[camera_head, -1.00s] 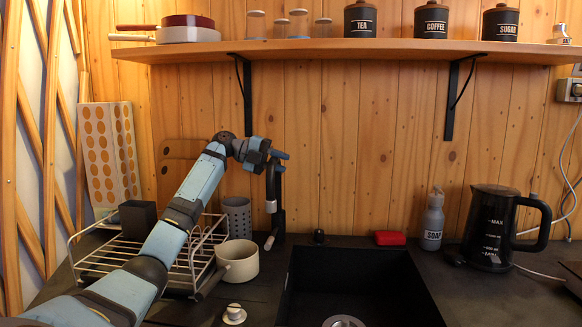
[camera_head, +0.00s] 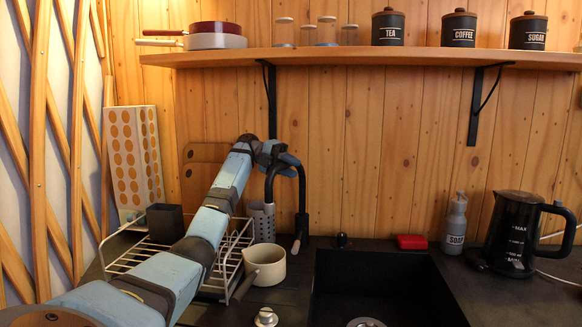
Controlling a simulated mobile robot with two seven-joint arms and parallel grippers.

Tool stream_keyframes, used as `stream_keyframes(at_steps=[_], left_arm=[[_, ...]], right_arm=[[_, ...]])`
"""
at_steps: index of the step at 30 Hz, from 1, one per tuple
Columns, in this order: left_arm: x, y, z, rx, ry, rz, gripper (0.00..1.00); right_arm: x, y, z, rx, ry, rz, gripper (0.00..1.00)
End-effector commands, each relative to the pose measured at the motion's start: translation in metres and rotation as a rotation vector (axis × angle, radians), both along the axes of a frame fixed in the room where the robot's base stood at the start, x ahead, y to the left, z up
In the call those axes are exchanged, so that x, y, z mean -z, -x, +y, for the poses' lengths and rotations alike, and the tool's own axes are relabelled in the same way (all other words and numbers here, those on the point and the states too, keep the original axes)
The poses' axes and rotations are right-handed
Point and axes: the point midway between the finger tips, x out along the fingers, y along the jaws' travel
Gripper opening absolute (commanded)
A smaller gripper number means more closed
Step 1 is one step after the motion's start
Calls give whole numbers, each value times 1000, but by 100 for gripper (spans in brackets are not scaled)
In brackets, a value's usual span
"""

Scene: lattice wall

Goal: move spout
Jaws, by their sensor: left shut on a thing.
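The faucet's black spout (camera_head: 269,187) arches up from its upright post (camera_head: 302,215) behind the sink's left edge. The spout's arch extends to the left of the post, its end pointing down over the rack side. My left gripper (camera_head: 287,160) is at the top of the arch and shut on the spout. Its fingers are partly hidden by the wrist. A light-tipped lever (camera_head: 295,246) hangs low at the post. My right gripper is not in view.
The black sink (camera_head: 375,285) lies right of the faucet. A soap bottle (camera_head: 455,222), red sponge (camera_head: 411,242) and kettle (camera_head: 512,235) are right. A shelf (camera_head: 350,58) runs above.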

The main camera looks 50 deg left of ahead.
Motion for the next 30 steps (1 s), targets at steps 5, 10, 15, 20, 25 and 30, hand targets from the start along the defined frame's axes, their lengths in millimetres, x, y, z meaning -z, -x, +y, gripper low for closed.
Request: stream_keyframes(at_steps=[5, 10, 15, 20, 25, 30], left_arm=[[-2, 1, 1, -2, 0, -3, 0], [-3, 1, 1, -2, 1, -4, 37], [-2, 1, 1, -1, 0, -3, 50], [-2, 1, 1, -1, -1, -2, 50], [-8, 6, 15, -3, -1, -2, 50], [-17, 15, 39, -3, -2, 1, 50]], right_arm=[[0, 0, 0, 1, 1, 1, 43], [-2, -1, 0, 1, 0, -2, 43], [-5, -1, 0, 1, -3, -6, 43], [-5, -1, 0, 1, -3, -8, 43], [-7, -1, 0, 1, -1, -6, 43], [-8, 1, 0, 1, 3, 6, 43]])
